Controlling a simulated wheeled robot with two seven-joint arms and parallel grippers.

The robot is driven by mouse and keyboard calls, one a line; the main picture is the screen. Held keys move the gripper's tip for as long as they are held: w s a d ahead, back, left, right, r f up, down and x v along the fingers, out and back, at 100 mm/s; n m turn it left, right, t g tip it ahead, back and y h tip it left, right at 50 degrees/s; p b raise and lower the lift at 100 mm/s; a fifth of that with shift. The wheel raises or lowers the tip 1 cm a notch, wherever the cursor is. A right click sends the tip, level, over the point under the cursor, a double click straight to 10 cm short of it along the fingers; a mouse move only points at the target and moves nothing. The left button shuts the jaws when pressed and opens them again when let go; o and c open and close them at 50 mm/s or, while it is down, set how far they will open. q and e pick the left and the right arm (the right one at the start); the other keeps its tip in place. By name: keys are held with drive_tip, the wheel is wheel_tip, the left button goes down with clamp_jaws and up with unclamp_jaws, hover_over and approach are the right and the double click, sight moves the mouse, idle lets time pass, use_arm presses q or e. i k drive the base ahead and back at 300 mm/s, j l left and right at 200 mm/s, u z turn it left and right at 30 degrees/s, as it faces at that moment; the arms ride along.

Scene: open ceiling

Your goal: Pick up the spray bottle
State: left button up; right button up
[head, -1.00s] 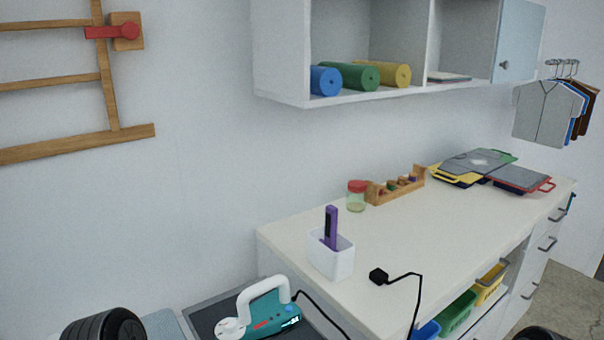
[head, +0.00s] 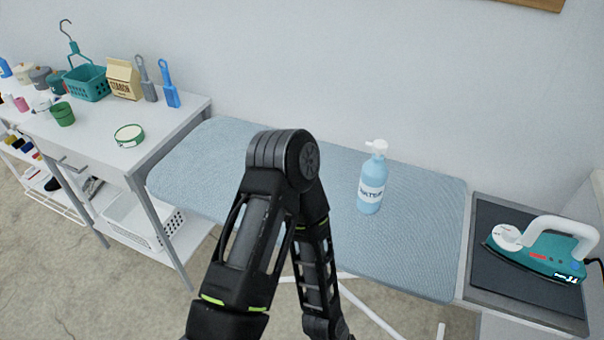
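The spray bottle (head: 372,180) is light blue with a white pump top and a white label. It stands upright on the blue ironing board (head: 425,215), right of the middle of the head view. One of my black arms rises in front of the board, left of the bottle and apart from it. That arm bends down again at its elbow, and no gripper fingers show. Neither of my grippers is in view. Nothing is seen touching the bottle.
A teal iron (head: 545,250) sits on a dark rest pad (head: 485,215) at the board's right end. At left a white table (head: 175,135) holds a teal basket (head: 87,83), a carton (head: 124,79), brushes and a green-rimmed tin (head: 129,135). The board around the bottle is clear.

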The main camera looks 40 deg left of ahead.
sight(375, 172)
drive_tip(key=u, duration=0.7)
